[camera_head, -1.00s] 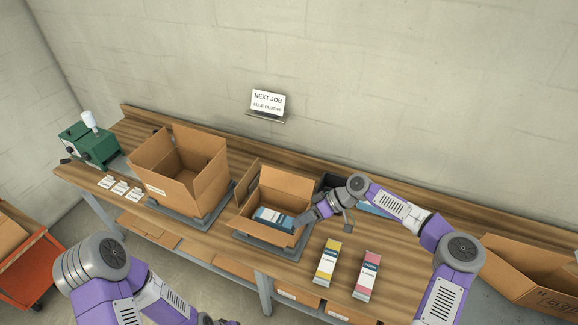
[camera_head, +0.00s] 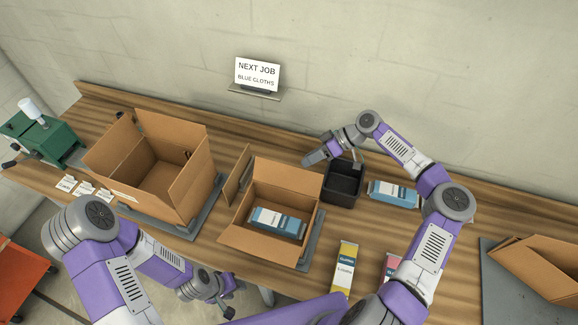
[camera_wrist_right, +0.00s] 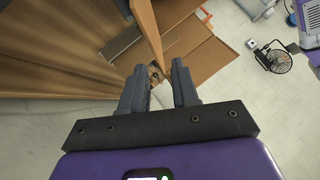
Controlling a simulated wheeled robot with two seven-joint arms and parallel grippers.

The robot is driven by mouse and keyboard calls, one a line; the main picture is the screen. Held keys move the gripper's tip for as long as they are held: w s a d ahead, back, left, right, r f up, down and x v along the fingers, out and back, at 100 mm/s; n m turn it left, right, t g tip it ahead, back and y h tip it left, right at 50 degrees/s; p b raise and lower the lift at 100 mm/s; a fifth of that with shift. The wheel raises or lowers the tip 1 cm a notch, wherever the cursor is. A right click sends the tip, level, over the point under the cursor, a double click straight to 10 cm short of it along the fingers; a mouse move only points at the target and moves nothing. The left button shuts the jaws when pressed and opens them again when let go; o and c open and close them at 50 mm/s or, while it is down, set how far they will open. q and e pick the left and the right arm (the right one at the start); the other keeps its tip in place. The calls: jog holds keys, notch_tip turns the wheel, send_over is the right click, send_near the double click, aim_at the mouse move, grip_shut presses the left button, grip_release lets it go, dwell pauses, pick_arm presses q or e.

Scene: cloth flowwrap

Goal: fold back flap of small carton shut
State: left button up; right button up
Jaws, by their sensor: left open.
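The small carton (camera_head: 261,245) stands open on the bench in the head view, with a blue-and-white pack (camera_head: 278,222) lying inside. A flap (camera_head: 237,176) stands up at its left side. A cardboard panel (camera_head: 287,177) rises along its back; I cannot tell where wall ends and back flap begins. My right gripper (camera_head: 318,158) is behind the carton's back right corner, near the black bin, apart from the carton. In the right wrist view its fingers (camera_wrist_right: 158,88) are apart and empty, with cardboard edges beyond them. My left gripper (camera_head: 222,290) is open and empty, low in front of the bench.
A large open carton (camera_head: 140,185) stands left of the small one. A black bin (camera_head: 343,184) and a blue pack (camera_head: 394,194) are at the back right. A yellow pack (camera_head: 344,268) and a partly hidden pink pack (camera_head: 391,265) lie at the front. Another carton (camera_head: 540,262) is far right.

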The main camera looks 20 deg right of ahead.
aim_at(292, 168)
jog(key=x, duration=0.8)
jog(key=shift+w+d, duration=0.1)
jog(key=shift+w, duration=0.1)
grip_shut()
dwell(1.2)
